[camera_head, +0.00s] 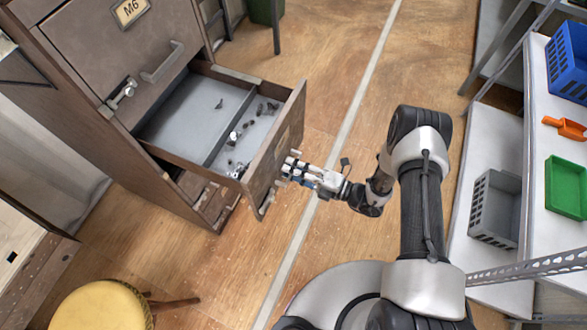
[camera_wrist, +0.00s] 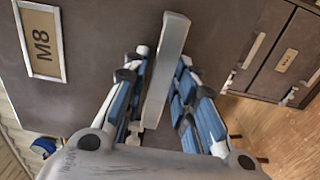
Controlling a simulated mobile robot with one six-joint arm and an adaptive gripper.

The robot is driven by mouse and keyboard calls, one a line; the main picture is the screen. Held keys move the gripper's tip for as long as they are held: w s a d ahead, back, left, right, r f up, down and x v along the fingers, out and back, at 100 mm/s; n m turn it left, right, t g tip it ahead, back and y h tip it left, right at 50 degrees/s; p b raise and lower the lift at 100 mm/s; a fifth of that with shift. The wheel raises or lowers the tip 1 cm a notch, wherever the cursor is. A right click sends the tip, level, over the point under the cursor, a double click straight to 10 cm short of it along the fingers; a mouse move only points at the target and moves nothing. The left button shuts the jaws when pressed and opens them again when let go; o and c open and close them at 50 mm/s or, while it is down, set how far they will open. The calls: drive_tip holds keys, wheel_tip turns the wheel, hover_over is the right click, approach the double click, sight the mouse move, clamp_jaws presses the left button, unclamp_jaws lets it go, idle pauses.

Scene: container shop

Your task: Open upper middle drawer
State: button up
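The drawer (camera_head: 205,103) below the one marked M6 is pulled well out of the brown cabinet. Its grey inside holds a divider and several small dark and light parts. My gripper (camera_head: 287,170) is at the outer side of its front panel. In the wrist view the front fills much of the picture, with a framed label M8 (camera_wrist: 41,42). A grey bar handle (camera_wrist: 166,70) runs between the blue-padded fingers of my gripper (camera_wrist: 163,62), which are close on both sides of it.
The closed M6 drawer (camera_head: 120,50) has its own handle (camera_head: 163,62). A yellow stool (camera_head: 100,306) stands at the lower left. Shelves at the right hold a grey crate (camera_head: 496,209), green tray (camera_head: 566,187) and blue bin (camera_head: 570,62). Wooden floor is clear beyond the drawer.

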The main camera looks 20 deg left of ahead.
drive_tip(key=shift+o, duration=0.9)
drive_tip(key=s+d, duration=0.1)
drive_tip(key=d, duration=1.1)
